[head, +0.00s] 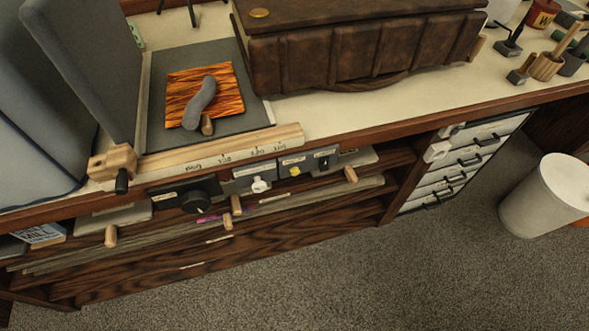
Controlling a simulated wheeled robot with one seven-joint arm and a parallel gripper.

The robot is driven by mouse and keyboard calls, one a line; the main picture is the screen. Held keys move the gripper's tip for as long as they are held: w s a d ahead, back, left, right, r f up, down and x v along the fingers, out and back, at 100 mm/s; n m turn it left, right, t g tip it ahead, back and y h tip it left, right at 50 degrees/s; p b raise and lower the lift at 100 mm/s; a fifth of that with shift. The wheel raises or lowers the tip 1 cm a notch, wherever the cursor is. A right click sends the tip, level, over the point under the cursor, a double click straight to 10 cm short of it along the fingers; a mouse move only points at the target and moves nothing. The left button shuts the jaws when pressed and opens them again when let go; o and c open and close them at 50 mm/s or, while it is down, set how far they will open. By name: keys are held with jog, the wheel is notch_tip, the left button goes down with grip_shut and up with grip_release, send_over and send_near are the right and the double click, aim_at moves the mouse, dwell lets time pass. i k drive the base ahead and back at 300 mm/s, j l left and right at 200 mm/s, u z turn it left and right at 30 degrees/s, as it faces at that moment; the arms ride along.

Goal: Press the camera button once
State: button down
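A row of small control boxes hangs under the front edge of the worktop. From left to right they carry a large black knob (197,201), a white knob or lever (260,185), a small yellow button (295,171) and a dark switch (324,162). Each has a small label too small to read, so I cannot tell for certain which one is the camera button. The yellow one looks most like a push button. My gripper is not in view.
A wooden rail (222,151) with handwritten marks runs above the controls. Wooden handles (351,175) stick out below. A white bin (545,195) stands right; carpet is clear.

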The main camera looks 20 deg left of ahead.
aim_at(294, 171)
jog(key=j+u, duration=0.5)
jog(key=j, duration=0.3)
jog(key=i+j+u, duration=0.1)
jog(key=j+u, duration=0.4)
jog(key=j, duration=0.35)
